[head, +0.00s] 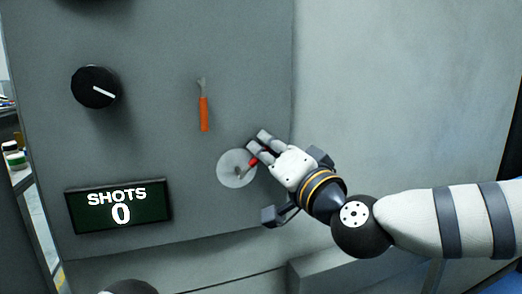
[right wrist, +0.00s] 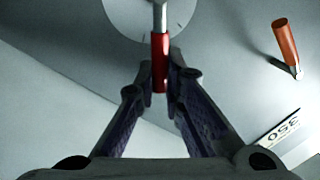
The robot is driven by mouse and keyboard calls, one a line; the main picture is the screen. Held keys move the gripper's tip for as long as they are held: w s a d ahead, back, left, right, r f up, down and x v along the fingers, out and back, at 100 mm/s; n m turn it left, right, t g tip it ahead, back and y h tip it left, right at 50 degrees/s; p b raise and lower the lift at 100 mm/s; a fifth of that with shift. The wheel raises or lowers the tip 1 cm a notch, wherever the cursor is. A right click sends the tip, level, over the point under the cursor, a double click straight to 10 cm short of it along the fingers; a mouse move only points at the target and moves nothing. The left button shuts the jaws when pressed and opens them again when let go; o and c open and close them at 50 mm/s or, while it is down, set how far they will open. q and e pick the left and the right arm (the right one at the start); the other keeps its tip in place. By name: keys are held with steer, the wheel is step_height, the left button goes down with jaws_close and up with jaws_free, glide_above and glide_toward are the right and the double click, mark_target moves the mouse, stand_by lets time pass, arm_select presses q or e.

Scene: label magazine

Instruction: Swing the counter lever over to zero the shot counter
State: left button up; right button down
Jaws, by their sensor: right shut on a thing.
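The counter lever (head: 252,162) has a red grip and a metal stem on a pale round disc (head: 232,176) on the grey panel. It points up and to the right in the head view. My right gripper (head: 257,143) is shut on the red grip, which also shows between the fingers in the right wrist view (right wrist: 160,62). The shot counter (head: 119,205), a dark display at lower left, reads "SHOTS 0". My left gripper is not in view.
An orange-handled lever (head: 204,113) is on the panel above the disc. A black knob (head: 95,87) with a white mark is at upper left. A ledge (head: 335,272) juts out below my right arm. A label reading "350" (right wrist: 284,130) shows in the right wrist view.

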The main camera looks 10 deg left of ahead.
steer(key=shift+w+d+f+m, duration=0.2)
steer(key=shift+f+m, duration=0.25)
steer(key=shift+m, duration=0.35)
steer(key=shift+b, duration=0.3)
steer(key=c, duration=1.9)
jaws_free()
steer(key=shift+c, duration=0.2)
steer(key=v, duration=1.2)
steer(key=shift+s+a+f, duration=0.1)
steer(key=shift+s+a, duration=0.05)
